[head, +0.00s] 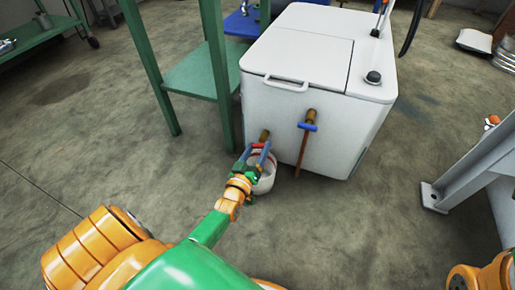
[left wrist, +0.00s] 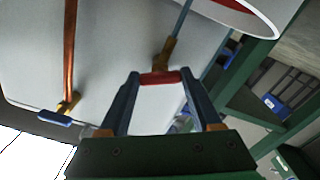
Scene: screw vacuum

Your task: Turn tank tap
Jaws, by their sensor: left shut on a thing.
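The white tank (head: 300,110) stands on the floor with two brass taps on its front. The left tap has a red handle (left wrist: 160,78), and the right tap has a blue handle (head: 307,126). My left gripper (head: 259,149) is at the left tap, its fingers shut on the two ends of the red handle. In the left wrist view, which is turned over, the red handle spans the fingertips and the blue handle (left wrist: 55,117) sits off to the left. My right gripper is not in view.
A white bucket (head: 266,182) stands below the left tap, partly hidden by my left gripper. A copper pipe (head: 301,152) hangs from the blue-handled tap. A green table (head: 203,72) is close on the left. A grey metal frame (head: 470,180) stands at right. Open floor lies in front.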

